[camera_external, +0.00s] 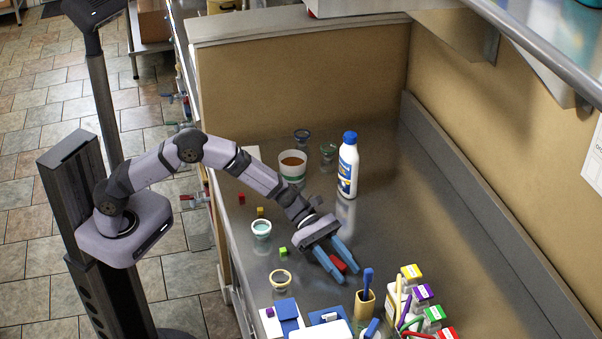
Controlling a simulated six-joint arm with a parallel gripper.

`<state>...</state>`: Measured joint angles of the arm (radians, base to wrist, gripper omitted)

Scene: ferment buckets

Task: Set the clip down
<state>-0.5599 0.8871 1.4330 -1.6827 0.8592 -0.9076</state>
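My gripper (341,268) points down and to the right over the steel counter (400,220), its two blue fingers a little apart. A small red piece, which looks like the clip (338,263), fills the gap between them near the tips. The fingers appear shut on it. They partly hide it, so its full shape does not show. I cannot tell from this view whether the clip touches the counter or is just above it.
A white bottle with a blue cap (348,165) and a cup of brown liquid (292,167) stand behind. A green cube (283,250) and a small jar (280,279) are left. A tan holder (365,302) and colour-capped bottles (411,274) stand in front. Counter to the right is clear.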

